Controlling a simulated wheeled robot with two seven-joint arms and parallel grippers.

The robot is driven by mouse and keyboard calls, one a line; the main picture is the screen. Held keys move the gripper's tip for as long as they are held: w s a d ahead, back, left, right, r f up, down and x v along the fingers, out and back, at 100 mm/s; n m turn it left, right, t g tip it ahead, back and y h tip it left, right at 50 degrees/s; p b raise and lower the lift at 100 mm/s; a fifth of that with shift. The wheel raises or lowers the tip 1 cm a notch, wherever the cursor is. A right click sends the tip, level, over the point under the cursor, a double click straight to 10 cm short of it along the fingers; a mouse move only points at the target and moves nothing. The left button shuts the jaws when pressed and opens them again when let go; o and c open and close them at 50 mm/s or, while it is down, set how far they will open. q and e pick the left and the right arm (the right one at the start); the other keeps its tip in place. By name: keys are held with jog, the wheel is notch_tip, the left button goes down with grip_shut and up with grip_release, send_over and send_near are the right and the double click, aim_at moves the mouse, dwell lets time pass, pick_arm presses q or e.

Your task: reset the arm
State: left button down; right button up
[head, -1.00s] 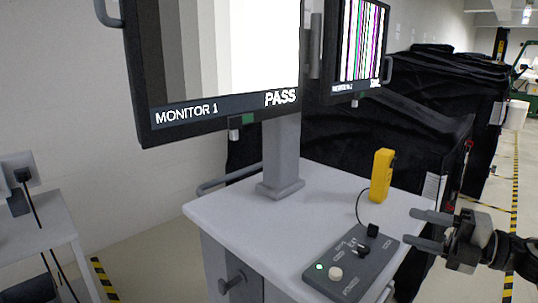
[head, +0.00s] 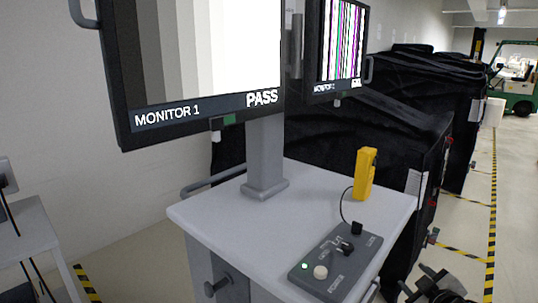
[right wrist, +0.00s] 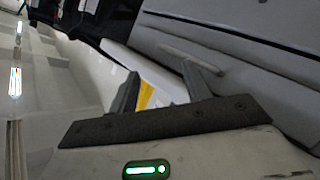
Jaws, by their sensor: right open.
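My right gripper (head: 420,280) is at the lower right edge of the head view, right of the cart and clear of it, partly cut off by the frame. In the right wrist view its two fingers (right wrist: 162,82) stand apart with nothing held between them. A bit of yellow shows beyond the fingers there. My left gripper is in neither view.
A white-topped cart (head: 205,212) bears monitor 1 (head: 180,113) reading PASS, a second monitor (head: 340,48), a yellow handheld device (head: 364,176) and a grey control box (head: 345,262). Black-covered carts (head: 400,140) stand behind. The floor at right is open.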

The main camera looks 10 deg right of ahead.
pick_arm(q)
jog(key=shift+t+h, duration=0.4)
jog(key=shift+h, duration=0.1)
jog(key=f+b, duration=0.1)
jog(key=b, duration=0.2)
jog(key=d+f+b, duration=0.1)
jog(key=b, duration=0.2)
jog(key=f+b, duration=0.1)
jog(key=b, duration=0.2)
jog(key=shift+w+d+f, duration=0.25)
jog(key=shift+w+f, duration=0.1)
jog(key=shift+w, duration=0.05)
pick_arm(e)
jog(key=s+a+f+m+g+y, duration=0.1)
jog(key=s+a+f+y, duration=0.1)
jog(key=s+a+f, duration=0.3)
jog(key=s+a+f+m+g+y, duration=0.1)
jog(key=s+a+f, duration=0.5)
jog(key=a, duration=0.8)
jog(key=s+a+f+m+g+y, duration=0.1)
jog(key=s+a+f+m+y, duration=0.1)
jog(key=s+a+f, duration=0.4)
jog(key=s+a, duration=0.3)
jog(key=s, duration=0.2)
jog(key=shift+a+y, duration=0.25)
jog(key=shift+y, duration=0.15)
